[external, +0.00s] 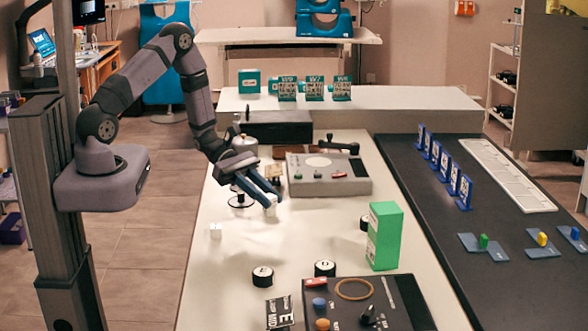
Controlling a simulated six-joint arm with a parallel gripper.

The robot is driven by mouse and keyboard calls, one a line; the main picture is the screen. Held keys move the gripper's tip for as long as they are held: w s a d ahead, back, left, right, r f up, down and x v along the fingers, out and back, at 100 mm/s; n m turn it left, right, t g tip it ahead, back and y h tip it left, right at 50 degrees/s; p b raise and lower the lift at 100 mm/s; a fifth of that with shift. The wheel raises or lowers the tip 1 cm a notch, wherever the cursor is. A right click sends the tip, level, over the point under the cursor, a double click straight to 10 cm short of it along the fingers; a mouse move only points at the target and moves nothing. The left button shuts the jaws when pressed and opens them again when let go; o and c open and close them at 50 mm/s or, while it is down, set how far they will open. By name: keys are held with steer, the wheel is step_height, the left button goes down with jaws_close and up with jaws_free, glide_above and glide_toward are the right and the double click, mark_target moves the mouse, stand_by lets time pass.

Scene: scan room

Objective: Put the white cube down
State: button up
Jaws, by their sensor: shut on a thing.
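My gripper (273,200) has blue fingers and reaches down and to the right over the white table. It is shut on a small white cube (271,208), which shows just below the fingertips and is partly hidden by them. I cannot tell whether this cube touches the table. A second small white cube (215,230) stands on the table to the left and nearer the camera, apart from the gripper.
A grey box with a red switch (330,176) lies behind the gripper. A green box (384,236) stands to the right. Black round pieces (263,276) and a dark panel (365,305) are in front. The white table (235,255) is clear around the second cube.

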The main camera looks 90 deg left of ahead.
mark_target(267, 230)
steer(key=shift+f+p, duration=0.6)
steer(key=shift+f, duration=2.95)
steer(key=shift+f, duration=0.2)
steer(key=o, duration=1)
steer(key=shift+r, duration=0.2)
steer(key=b+v, duration=0.3)
steer(key=v, duration=0.9)
steer(key=shift+r, duration=0.1)
